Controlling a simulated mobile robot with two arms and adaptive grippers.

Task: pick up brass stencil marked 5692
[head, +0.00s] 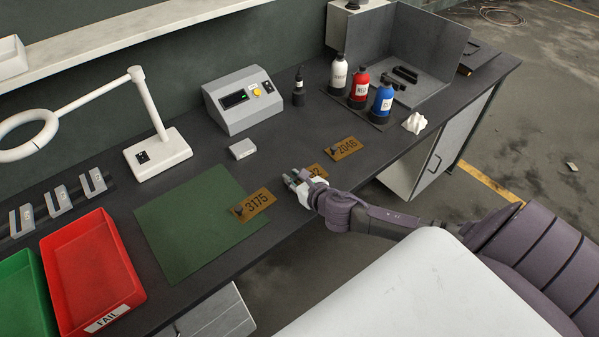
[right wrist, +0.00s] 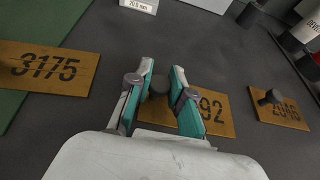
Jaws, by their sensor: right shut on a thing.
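The brass stencil (head: 318,170) lies on the dark bench, mostly hidden by my right gripper; only a final "2" shows in the head view. In the right wrist view the stencil (right wrist: 221,122) shows "92", its first digits hidden by a finger. My right gripper (right wrist: 158,88) is shut on the stencil's dark knob, which sits between the teal-padded fingers. The right gripper (head: 292,179) also shows in the head view. I cannot tell whether the plate is raised off the bench. My left gripper is not in view.
A stencil marked 3175 (head: 262,200) lies partly on the green mat (head: 183,235). A red FAIL tray (head: 130,280) is at left. A small grey block (head: 242,149) lies behind the gripper.

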